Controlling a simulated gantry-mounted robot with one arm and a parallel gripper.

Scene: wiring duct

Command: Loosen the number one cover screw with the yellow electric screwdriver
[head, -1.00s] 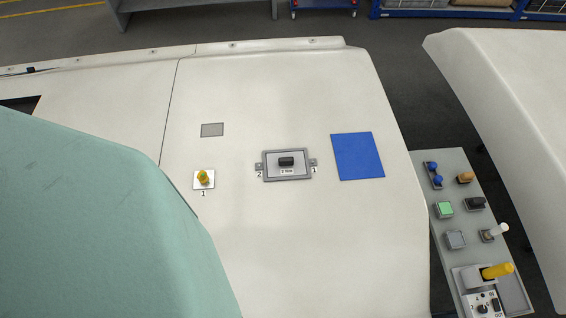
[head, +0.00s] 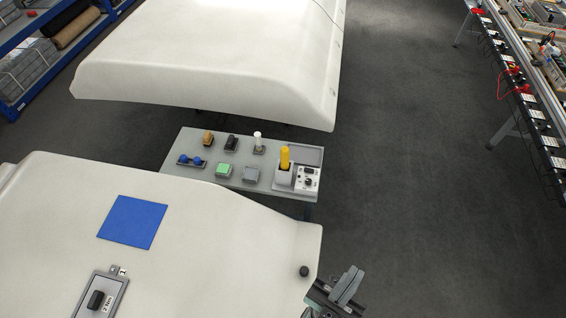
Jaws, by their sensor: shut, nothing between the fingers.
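The yellow electric screwdriver (head: 285,157) stands handle up in a holder on the grey tray at the centre. My gripper (head: 346,288) shows at the lower right edge of the picture, beside the front corner of the white panel. It is shut and empty, well apart from the screwdriver. A grey cover plate (head: 116,288) with a black handle is partly cut off at the lower left. One screw tab (head: 113,270) shows at its upper end, its number too small to read surely. The spot labelled 1 is out of view.
A blue mat (head: 133,222) lies on the white panel (head: 50,215). Open floor is to the right.

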